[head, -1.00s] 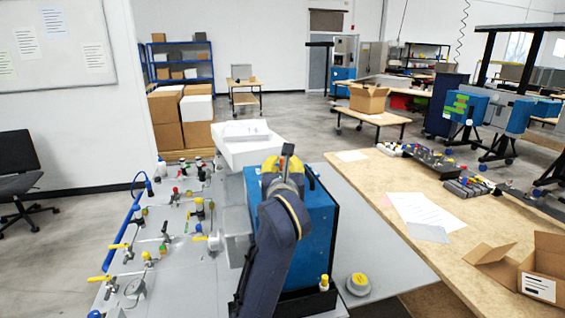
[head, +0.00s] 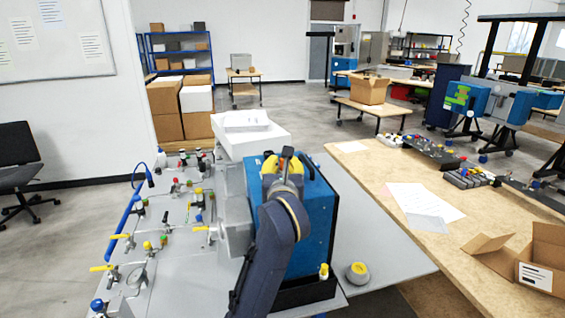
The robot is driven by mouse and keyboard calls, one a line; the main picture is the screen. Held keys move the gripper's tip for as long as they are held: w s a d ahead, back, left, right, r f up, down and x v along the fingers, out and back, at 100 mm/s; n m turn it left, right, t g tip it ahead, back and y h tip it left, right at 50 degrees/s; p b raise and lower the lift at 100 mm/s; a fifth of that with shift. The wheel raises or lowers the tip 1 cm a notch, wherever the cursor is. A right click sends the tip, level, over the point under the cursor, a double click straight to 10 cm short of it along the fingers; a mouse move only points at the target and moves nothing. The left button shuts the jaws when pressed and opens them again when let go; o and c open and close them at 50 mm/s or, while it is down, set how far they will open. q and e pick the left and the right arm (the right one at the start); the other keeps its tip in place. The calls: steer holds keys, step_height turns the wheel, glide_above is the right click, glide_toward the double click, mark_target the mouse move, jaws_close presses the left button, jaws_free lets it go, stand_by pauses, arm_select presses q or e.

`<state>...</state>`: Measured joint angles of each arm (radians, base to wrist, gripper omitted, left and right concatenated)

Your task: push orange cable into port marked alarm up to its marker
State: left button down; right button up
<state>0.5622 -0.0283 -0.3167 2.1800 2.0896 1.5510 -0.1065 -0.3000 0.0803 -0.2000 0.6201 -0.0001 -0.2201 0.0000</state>
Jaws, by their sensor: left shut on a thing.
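My left gripper (head: 287,163) is at the top of a blue analyser box (head: 318,215), seen from behind with my arm in front of it. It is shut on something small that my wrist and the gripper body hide. I cannot make out an orange cable, its marker or a port marked alarm. My right gripper is not in view.
A grey panel (head: 180,262) with valves and fittings lies left of the box, and a white box (head: 248,140) sits behind it. A yellow-topped knob (head: 358,272) is at the right. A wooden bench (head: 385,182) holds papers and an open carton (head: 541,262).

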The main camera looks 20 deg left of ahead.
arm_select(q)
steer(key=shift+f, duration=0.45)
steer(key=c, duration=1.2)
jaws_free()
steer(key=shift+r, duration=0.1)
steer(key=shift+r, duration=3.4)
